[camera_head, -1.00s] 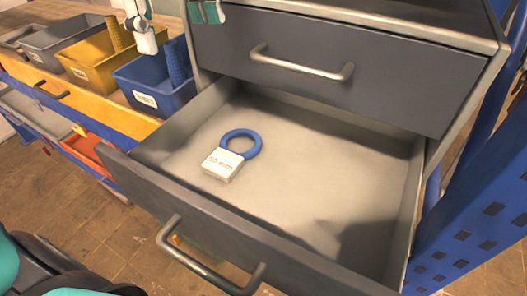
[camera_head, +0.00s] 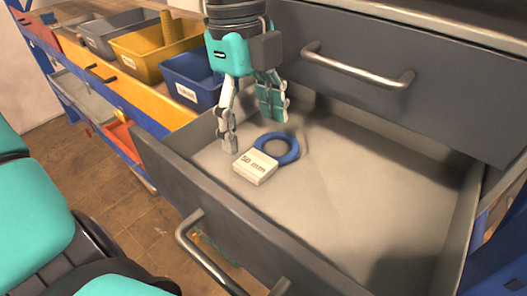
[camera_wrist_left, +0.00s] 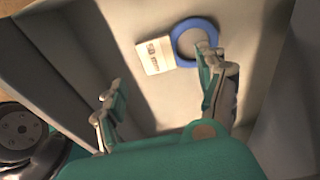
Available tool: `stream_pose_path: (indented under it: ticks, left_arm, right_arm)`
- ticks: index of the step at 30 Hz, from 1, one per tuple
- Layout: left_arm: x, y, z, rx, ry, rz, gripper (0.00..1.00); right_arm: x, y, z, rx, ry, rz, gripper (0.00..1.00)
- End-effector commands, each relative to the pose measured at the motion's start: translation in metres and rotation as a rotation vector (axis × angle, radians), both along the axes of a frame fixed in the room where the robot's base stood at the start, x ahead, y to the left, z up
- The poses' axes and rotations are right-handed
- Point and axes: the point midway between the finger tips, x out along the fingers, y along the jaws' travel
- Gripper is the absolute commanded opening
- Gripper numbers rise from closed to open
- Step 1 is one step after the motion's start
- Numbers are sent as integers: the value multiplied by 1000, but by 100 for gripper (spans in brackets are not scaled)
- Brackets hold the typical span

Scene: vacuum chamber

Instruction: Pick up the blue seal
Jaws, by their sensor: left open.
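The blue seal (camera_head: 291,152) is a ring lying flat in the open grey drawer, near its back left part. A white tag marked "50 mm" (camera_head: 254,167) lies against its near side. My left gripper (camera_head: 250,134) is open and empty, pointing down into the drawer just left of the seal and above the tag. In the left wrist view the seal (camera_wrist_left: 179,37) lies beyond the open fingers (camera_wrist_left: 167,88), and one fingertip overlaps its right edge. My right gripper is not in view.
The drawer's front wall (camera_head: 215,205) with its handle (camera_head: 205,258) stands near. A closed drawer (camera_head: 420,105) overhangs the back. A blue bin (camera_head: 190,85) and a yellow bin (camera_head: 140,55) sit at the left. The drawer's right side is bare.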

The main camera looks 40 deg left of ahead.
Motion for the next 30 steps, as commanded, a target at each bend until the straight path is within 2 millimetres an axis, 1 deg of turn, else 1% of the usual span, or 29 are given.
stream_pose_path:
  ticks: [3, 5, 8, 12, 16, 19, 25, 30]
  left_arm:
    - [-1, -1, -9, -1, 1, -1, 74]
    - [-1, -2, -12, -1, 2, -1, 74]
    - [0, -1, -19, -2, 5, -1, 74]
    - [1, -2, -40, -2, 7, -3, 74]
    - [2, -4, -57, -2, 3, -1, 74]
    - [2, -5, -63, -3, 0, 0, 74]
    - [2, -5, -64, -2, -2, 0, 74]
    - [2, -4, -63, -2, -2, 0, 52]
  right_arm:
    - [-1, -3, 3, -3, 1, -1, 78]
    - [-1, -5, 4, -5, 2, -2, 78]
    - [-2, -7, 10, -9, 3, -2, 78]
    - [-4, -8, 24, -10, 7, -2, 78]
    - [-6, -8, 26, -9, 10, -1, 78]
    - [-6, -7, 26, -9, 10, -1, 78]
    - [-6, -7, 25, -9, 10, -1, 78]
    - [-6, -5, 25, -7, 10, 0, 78]
